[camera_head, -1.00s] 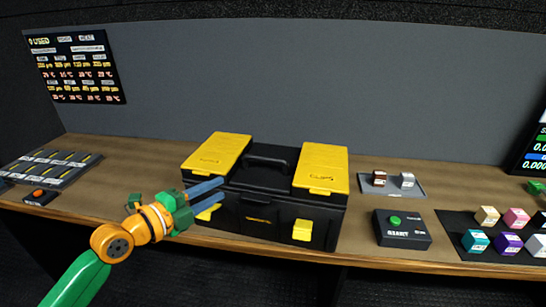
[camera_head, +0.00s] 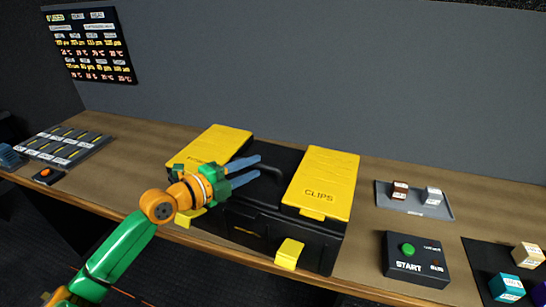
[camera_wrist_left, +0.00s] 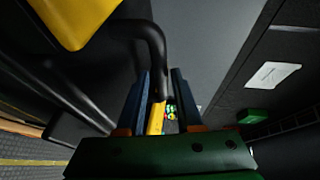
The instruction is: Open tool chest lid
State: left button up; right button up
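The tool chest (camera_head: 262,228) is black, with two yellow panels on top, one marked CLIPS (camera_head: 322,180). Its lid looks shut. A black carrying handle (camera_head: 272,176) lies between the panels, partly hidden by my fingers. Yellow latches show on the front, one at left (camera_head: 188,217) and one at right (camera_head: 288,253). My left gripper (camera_head: 259,167) is over the top of the chest at the handle, its blue fingers apart. In the left wrist view the black handle (camera_wrist_left: 152,45) curves down to the gap between the fingers (camera_wrist_left: 160,85). I cannot tell whether they touch it. My right gripper is out of view.
On the wooden bench (camera_head: 140,132), a START button box (camera_head: 415,262) and a grey tray (camera_head: 414,201) with two small blocks stand right of the chest. More labelled blocks sit on a dark mat (camera_head: 484,262). A slotted rack (camera_head: 62,143) is at far left.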

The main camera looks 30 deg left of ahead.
aim_at(267, 173)
pick_arm(q)
jog(key=p+x, duration=0.2)
jog(key=x, duration=0.3)
jog(key=shift+w+r, duration=0.1)
jog(key=shift+w, duration=0.05)
jog(key=shift+w+d, duration=0.15)
jog(key=shift+w, duration=0.15)
jog(key=shift+s, duration=0.1)
grip_shut()
dwell(1.0)
